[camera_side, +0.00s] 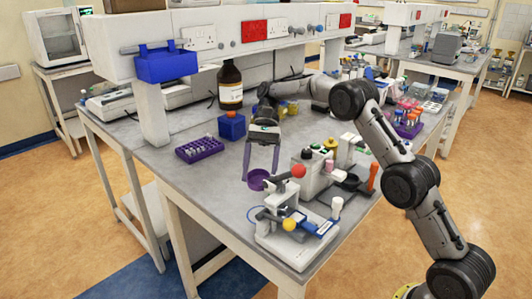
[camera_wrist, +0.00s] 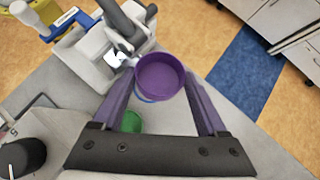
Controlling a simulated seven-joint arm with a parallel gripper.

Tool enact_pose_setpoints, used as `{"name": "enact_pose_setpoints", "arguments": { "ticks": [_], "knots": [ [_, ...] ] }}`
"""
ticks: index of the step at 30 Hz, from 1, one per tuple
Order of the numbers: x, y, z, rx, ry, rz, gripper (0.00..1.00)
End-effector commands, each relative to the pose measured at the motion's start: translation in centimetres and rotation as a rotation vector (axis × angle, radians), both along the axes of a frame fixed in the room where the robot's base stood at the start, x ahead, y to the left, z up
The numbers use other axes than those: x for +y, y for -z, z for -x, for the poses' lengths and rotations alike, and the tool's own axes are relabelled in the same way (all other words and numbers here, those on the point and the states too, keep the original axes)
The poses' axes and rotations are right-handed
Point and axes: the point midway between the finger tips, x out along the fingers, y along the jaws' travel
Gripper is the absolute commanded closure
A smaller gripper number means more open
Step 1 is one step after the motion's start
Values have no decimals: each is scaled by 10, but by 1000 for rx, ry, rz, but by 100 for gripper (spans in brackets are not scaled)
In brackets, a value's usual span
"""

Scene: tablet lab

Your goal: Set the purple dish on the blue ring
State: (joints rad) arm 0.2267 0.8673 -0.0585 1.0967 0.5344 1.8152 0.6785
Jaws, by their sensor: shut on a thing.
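The purple dish (camera_side: 258,180) is round and open-topped. It hangs above the bench between the fingertips of my gripper (camera_side: 260,176), and in the wrist view the dish (camera_wrist: 160,78) sits between the purple fingers of my gripper (camera_wrist: 160,74). My gripper is shut on it, and the dish looks about level. The thin blue ring (camera_side: 249,214) lies lower, at the left of the white press-like device in the side view. In the wrist view a blue sliver (camera_wrist: 145,99) shows under the dish's near edge; the dish hides the rest.
The white device (camera_side: 285,225) with red and yellow knobs stands close beside the ring. A purple tube rack (camera_side: 199,149), a blue box (camera_side: 231,126) and a brown bottle (camera_side: 230,88) stand farther back. Bare bench lies left of the dish. A green round thing (camera_wrist: 131,122) shows below it.

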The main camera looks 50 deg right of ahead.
Motion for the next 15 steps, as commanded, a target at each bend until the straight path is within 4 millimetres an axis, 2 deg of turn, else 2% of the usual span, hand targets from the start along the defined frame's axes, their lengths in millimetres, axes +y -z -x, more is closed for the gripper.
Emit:
{"name": "enact_pose_setpoints", "arguments": {
  "ticks": [7, 15],
  "knots": [
    [7, 24, 6, 71, -23, -129, 84],
    [6, 23, 12, 97, -53, -174, 84]
  ]
}}
